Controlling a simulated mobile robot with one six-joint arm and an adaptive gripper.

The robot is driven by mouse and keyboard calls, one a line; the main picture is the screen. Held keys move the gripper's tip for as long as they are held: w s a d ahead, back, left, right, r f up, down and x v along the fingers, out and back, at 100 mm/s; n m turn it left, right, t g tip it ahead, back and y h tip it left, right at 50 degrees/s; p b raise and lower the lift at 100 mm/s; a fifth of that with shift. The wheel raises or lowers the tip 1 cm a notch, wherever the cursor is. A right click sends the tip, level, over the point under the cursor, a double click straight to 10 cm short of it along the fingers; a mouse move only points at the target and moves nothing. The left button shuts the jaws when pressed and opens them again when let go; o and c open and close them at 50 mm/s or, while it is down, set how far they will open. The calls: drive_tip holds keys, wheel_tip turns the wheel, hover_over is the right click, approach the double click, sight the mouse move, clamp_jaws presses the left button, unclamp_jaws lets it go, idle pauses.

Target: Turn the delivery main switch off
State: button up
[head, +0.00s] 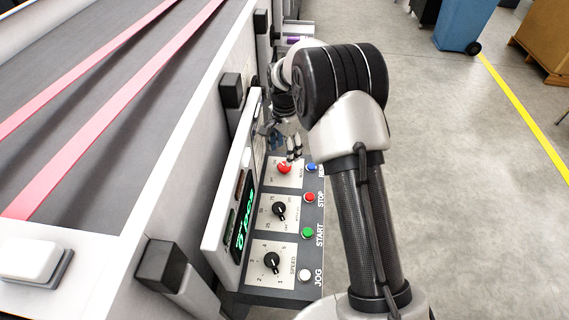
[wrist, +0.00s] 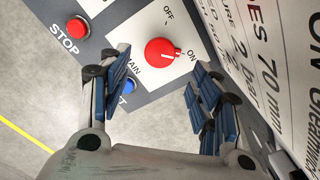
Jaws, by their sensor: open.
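The delivery main switch is a round red knob (wrist: 162,53) on a pale plate marked MAIN, OFF and ON. Its white mark points toward ON. In the head view the red knob (head: 284,168) is at the far end of the control panel. My gripper (head: 288,143) is just above the knob, pointing down. In the wrist view my gripper (wrist: 162,82) is open, with its blue-padded fingers on either side below the knob. No contact with the knob shows, and nothing is between the fingers.
A blue button (wrist: 127,86) is beside the left finger, partly hidden. A red STOP button (head: 309,198), green START button (head: 308,232), white JOG button (head: 305,275) and black SPEED dial (head: 271,261) share the panel. An upright display panel (head: 243,215) borders it on the left.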

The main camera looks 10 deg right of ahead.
sight(285, 166)
wheel_tip(285, 166, down, 7)
drive_tip(key=shift+r, duration=0.2)
drive_tip(key=c, duration=1.1)
